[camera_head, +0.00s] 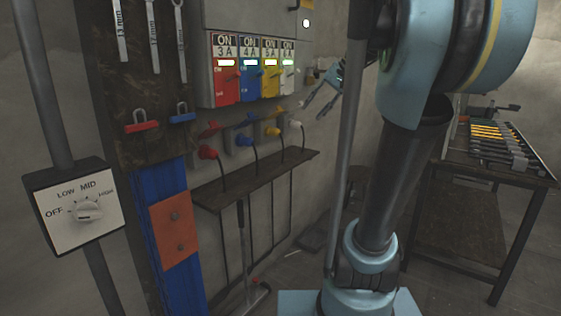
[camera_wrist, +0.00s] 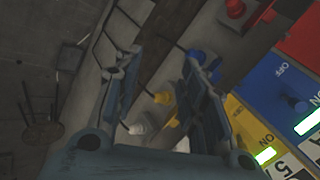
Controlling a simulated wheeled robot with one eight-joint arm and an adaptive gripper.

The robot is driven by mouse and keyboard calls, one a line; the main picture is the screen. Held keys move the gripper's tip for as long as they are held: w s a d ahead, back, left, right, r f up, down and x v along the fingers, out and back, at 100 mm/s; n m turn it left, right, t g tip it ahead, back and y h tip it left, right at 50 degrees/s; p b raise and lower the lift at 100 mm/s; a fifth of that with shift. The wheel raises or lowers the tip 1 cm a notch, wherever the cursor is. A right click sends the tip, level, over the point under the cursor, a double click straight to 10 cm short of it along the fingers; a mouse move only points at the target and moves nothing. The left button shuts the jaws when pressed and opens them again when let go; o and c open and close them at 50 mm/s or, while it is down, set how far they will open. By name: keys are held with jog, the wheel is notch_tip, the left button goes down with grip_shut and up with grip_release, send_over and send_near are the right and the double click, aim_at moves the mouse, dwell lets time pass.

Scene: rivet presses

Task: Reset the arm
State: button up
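My gripper (camera_head: 322,99) hangs in the air at the right side of the wall breaker panel, its two fingers spread apart with nothing visible between them. In the wrist view my gripper (camera_wrist: 160,85) is also open, with the panel and plugs behind and beside it. My blue and black arm rises at the right of the head view and bends toward the panel. The breaker panel has red (camera_head: 224,78), blue (camera_head: 249,75), yellow (camera_head: 270,72) and white (camera_head: 288,68) sections, each with a lit indicator and the word ON at the top.
Red (camera_head: 208,151), blue (camera_head: 243,139), yellow (camera_head: 271,131) and white (camera_head: 295,125) plugs sit in wall sockets above a narrow shelf (camera_head: 255,178). A dial box (camera_head: 75,207) is at the left. A table with tools (camera_head: 500,175) stands at the right.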

jog(key=s+d+f+n+h, duration=0.1)
jog(key=s+d+f+h, duration=0.1)
jog(key=s+f, duration=0.5)
jog(key=s+d+f+n+g+h, duration=0.1)
jog(key=s+f, duration=0.6)
jog(key=f, duration=0.8)
jog(key=s+d+f+n+h, duration=0.1)
jog(key=s+d+f+h, duration=0.2)
jog(key=s+f, duration=0.5)
notch_tip(320, 180, down, 4)
jog(key=shift+d+r+h, duration=0.2)
jog(key=shift+d+h, duration=0.2)
jog(key=shift+d, duration=0.15)
